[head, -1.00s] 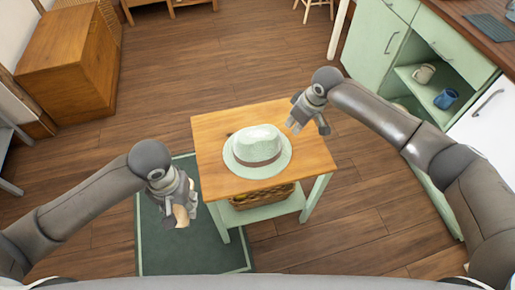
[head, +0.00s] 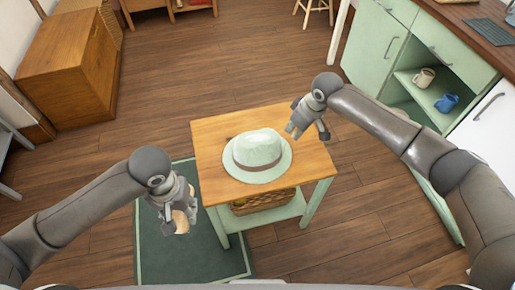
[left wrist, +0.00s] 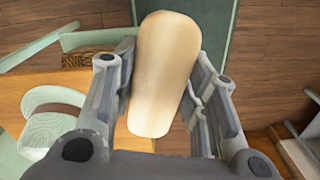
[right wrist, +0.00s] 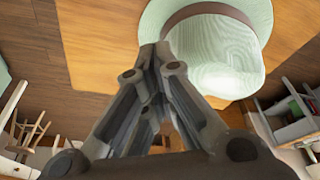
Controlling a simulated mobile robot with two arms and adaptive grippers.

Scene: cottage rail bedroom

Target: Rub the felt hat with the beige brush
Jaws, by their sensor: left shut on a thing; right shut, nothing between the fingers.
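The pale green felt hat (head: 261,148) with a brown band sits upright on a small wooden-topped table (head: 213,135). It also shows in the left wrist view (left wrist: 42,125) and the right wrist view (right wrist: 222,50). My left gripper (head: 178,217) is left of the table, over the green rug, and is shut on the beige brush (left wrist: 163,70). The brush's pale rounded back faces the left wrist camera; its bristles are hidden. My right gripper (head: 306,130) is shut and empty, just right of the hat and above the table. It appears apart from the hat.
A wicker basket (head: 262,201) sits on the table's lower shelf (head: 270,216). A dark green rug (head: 190,255) lies at the table's left. Green cabinets (head: 385,45) with mugs stand at the right, and a wooden chest (head: 70,75) at the far left. Floor between is clear.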

